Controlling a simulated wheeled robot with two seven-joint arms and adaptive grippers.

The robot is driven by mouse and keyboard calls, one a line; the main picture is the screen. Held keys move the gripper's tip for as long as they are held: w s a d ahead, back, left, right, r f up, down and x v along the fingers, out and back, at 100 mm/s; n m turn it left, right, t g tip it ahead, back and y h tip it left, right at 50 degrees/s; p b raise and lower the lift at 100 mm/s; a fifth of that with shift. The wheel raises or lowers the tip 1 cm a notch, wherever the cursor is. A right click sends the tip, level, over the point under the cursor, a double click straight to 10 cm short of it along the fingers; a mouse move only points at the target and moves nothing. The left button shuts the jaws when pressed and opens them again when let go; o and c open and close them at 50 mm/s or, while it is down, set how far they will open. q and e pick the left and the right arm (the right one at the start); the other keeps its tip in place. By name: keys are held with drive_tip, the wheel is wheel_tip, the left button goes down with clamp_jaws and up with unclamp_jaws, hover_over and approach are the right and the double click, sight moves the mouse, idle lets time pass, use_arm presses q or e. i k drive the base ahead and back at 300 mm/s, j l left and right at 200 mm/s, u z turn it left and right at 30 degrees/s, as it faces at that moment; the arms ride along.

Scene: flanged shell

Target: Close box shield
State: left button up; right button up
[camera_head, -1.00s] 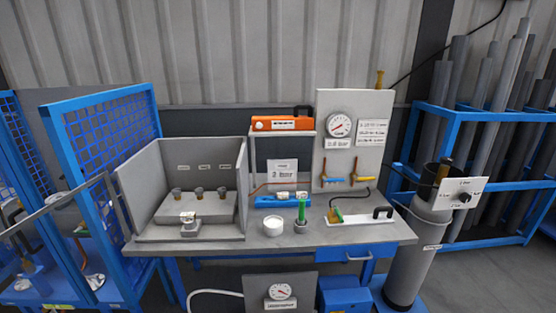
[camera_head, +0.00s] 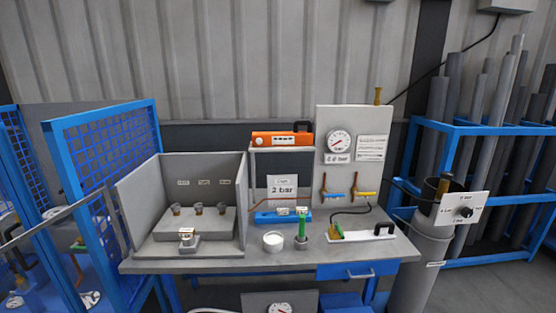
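A grey box (camera_head: 140,205) with upright side and back walls stands on the left of the workbench. Its front and top are open in the head view. Inside is a grey step with three dark round fittings (camera_head: 198,208) in a row, and a small block with a brass-coloured part (camera_head: 187,238) stands in front of them. No separate shield panel can be told apart from the box walls. A blue mesh-panel frame (camera_head: 105,150) stands upright just left of the box. Neither of my grippers shows in this view.
The grey workbench (camera_head: 225,262) holds a white cup (camera_head: 273,242), a green-topped tool in a holder (camera_head: 302,232) and a black-handled tool (camera_head: 375,232) at right. A gauge panel (camera_head: 348,110) stands behind. A grey cylinder (camera_head: 425,265) and pipe rack (camera_head: 480,130) are at right.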

sight(108, 199)
drive_tip(key=j+z, duration=0.1)
drive_tip(key=j, duration=0.45)
drive_tip(key=j+z, duration=0.1)
drive_tip(key=j, duration=0.4)
drive_tip(key=j+z, duration=0.15)
drive_tip(key=j, duration=0.4)
drive_tip(key=j+z, duration=0.1)
drive_tip(key=j, duration=0.45)
drive_tip(key=j+z, duration=0.1)
drive_tip(key=j, duration=0.45)
drive_tip(key=k+j+z, duration=0.1)
drive_tip(key=j, duration=0.4)
drive_tip(key=k+j+z, duration=0.15)
drive_tip(key=j, duration=0.35)
drive_tip(key=j+z, duration=0.1)
drive_tip(key=j, duration=0.45)
drive_tip(key=k, duration=0.05)
